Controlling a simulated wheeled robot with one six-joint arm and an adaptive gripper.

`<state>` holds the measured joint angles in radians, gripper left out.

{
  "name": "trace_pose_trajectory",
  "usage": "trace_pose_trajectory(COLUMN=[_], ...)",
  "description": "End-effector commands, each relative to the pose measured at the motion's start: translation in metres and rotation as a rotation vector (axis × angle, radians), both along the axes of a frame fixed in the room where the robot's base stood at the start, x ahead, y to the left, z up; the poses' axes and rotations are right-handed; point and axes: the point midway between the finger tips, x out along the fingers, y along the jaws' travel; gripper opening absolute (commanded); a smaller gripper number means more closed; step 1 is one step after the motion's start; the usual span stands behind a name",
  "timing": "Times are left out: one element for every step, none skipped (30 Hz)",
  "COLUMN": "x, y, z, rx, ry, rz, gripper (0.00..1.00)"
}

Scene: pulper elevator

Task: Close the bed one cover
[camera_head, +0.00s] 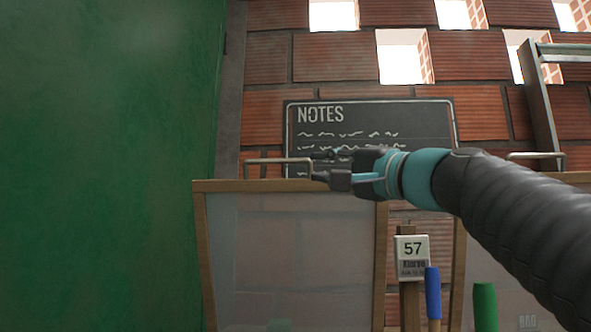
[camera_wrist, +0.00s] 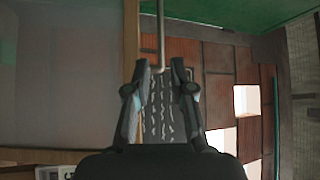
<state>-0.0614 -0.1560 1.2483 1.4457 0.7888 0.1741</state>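A raised cover with a wooden frame and translucent panel (camera_head: 290,255) stands upright at the left of the head view; I cannot tell its bed number. A metal handle (camera_head: 265,161) runs along its top edge. My gripper (camera_head: 322,167) is at the right end of this handle, fingers apart. In the wrist view the handle rod (camera_wrist: 161,35) runs down from the top towards the space between the open fingertips (camera_wrist: 161,66). Contact with the handle is not clear. The cover's wooden edge (camera_wrist: 131,45) lies just left of the fingers.
A second framed cover with its own handle (camera_head: 535,155) stands at the right, partly behind my arm. A notes board (camera_head: 420,115) hangs behind. A green wall (camera_head: 105,170) fills the left.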

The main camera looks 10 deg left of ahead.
Motion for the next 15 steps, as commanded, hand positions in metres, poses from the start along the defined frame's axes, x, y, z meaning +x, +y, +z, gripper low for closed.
trace_pose_trajectory(x=[0.003, 0.005, 0.008, 0.011, 0.015, 0.019, 0.023, 0.027, 0.031, 0.034, 0.039, 0.043, 0.046, 0.050, 0.054], y=[0.004, 0.007, 0.012, 0.015, 0.020, 0.025, 0.029, 0.033, 0.039, 0.043, 0.047, 0.053, 0.057, 0.061, 0.067], z=[0.003, 0.004, 0.006, 0.007, 0.008, 0.010, 0.012, 0.013, 0.015, 0.017, 0.018, 0.020, 0.021, 0.023, 0.025], rx=[0.000, 0.000, 0.001, 0.001, 0.001, 0.000, 0.000, 0.000, 0.000, 0.000, 0.000, 0.000, 0.000, 0.000, 0.000], ry=[0.001, 0.000, 0.001, 0.001, 0.001, 0.001, 0.001, 0.001, 0.002, 0.001, 0.001, 0.001, 0.001, 0.001, 0.001], rz=[0.002, 0.003, 0.004, 0.004, 0.005, 0.005, 0.005, 0.004, 0.005, 0.005, 0.004, 0.005, 0.004, 0.004, 0.004], gripper=[0.23, 0.23, 0.23, 0.23, 0.23, 0.23, 0.23, 0.23, 0.23, 0.23, 0.23, 0.23, 0.23, 0.23, 0.23])
